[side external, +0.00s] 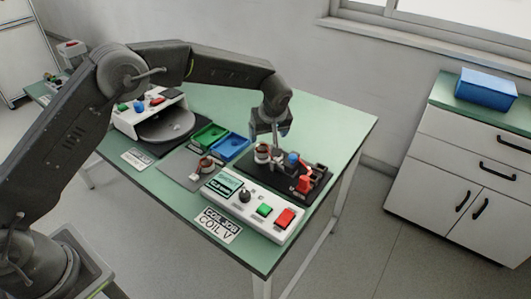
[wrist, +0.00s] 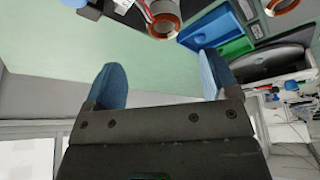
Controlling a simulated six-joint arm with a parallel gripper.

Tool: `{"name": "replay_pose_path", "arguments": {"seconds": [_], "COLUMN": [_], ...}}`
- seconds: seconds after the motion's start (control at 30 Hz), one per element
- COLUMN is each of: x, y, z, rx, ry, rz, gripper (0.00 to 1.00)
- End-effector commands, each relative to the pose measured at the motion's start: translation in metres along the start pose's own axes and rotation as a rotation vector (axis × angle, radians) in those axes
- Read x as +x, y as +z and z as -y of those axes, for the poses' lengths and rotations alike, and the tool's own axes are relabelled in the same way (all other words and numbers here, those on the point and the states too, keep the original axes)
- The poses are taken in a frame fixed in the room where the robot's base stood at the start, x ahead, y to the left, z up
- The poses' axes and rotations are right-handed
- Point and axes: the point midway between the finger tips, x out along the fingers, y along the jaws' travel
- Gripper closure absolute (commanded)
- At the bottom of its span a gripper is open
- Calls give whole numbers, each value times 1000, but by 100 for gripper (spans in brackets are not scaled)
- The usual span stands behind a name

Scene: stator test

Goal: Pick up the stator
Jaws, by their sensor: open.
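One stator (side external: 262,153), a copper-coloured ring with a pale rim, stands at the left end of the black test fixture (side external: 318,188). The same ring shows at the top of the wrist view (wrist: 163,20). A second stator (side external: 206,165) stands on the grey mat and is cut off at the top right of the wrist view (wrist: 281,6). My gripper (side external: 270,136) is above and just behind the fixture stator. In the wrist view its blue fingertips (wrist: 161,68) are wide apart with only green table between them. The stator lies beyond the tips, not between them.
A blue bin (side external: 230,147) and a green bin (side external: 208,136) sit left of the fixture. A control box (side external: 252,207) with green and red buttons stands in front. Red and blue parts rise from the fixture beside the stator. The table's back right is clear.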

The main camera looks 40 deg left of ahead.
Motion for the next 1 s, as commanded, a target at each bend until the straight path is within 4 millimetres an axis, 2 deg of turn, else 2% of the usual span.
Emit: {"name": "replay_pose_path", "arguments": {"seconds": [0.1,0.2,0.47,0.73,0.83,1.0], "x": [23,34,49,87,93,93], "y": [0,0,0,0,0,0], "z": [0,0,2,6,6,6], "rx": [0,0,0,1,0,1], "ry": [-1,0,0,-1,1,2], "rz": [1,1,1,1,0,0], "gripper": [20,20,20,20,20,20]}}
